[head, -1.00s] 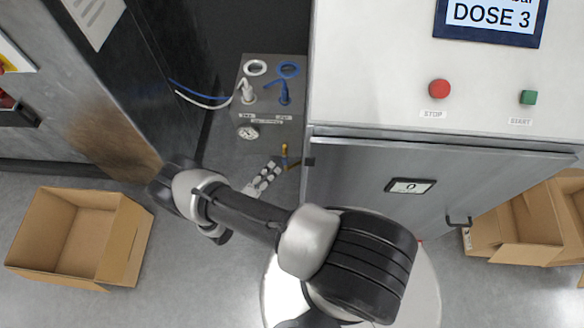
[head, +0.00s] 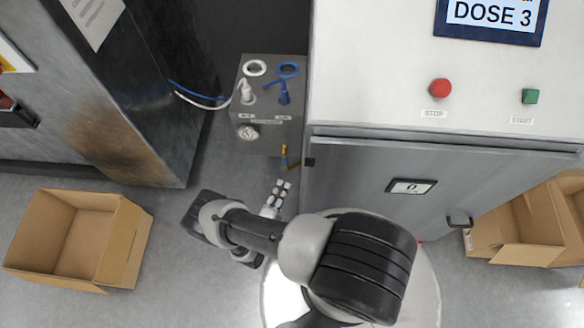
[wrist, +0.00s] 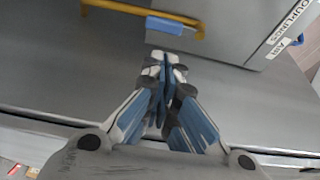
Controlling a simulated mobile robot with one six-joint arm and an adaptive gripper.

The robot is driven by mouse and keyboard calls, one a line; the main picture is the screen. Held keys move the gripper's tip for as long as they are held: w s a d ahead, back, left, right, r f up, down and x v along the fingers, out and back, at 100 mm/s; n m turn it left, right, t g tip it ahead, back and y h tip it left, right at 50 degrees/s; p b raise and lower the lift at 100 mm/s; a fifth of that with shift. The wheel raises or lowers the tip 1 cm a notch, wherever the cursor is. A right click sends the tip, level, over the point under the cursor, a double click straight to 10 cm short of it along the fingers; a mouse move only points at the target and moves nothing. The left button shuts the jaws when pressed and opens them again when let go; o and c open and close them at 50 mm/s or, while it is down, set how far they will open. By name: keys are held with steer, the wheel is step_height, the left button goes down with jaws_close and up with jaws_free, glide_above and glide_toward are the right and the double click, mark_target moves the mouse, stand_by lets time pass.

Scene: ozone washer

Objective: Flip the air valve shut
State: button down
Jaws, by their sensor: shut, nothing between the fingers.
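The air valve's yellow handle (head: 284,156) shows in the head view at the lower right of the grey coupling box, where it looks upright. In the wrist view the yellow handle (wrist: 140,9) crosses the top of the picture, beside a small blue piece (wrist: 165,26). My gripper (head: 284,185) is shut and empty, just below the handle in the head view. In the wrist view its closed fingertips (wrist: 164,60) lie below the blue piece, seemingly apart from it. The valve's body is too small to make out.
The coupling box (head: 243,120) carries a white coupling (head: 247,93), a blue coupling (head: 284,94) and a round gauge (head: 248,133). The washer cabinet (head: 350,180) stands close on the right, a dark cabinet (head: 120,120) on the left. An open carton (head: 65,245) is on the floor.

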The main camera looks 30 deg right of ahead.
mark_target(284, 156)
steer(key=x, duration=0.9)
steer(key=shift+b, duration=0.4)
steer(key=shift+a, duration=0.1)
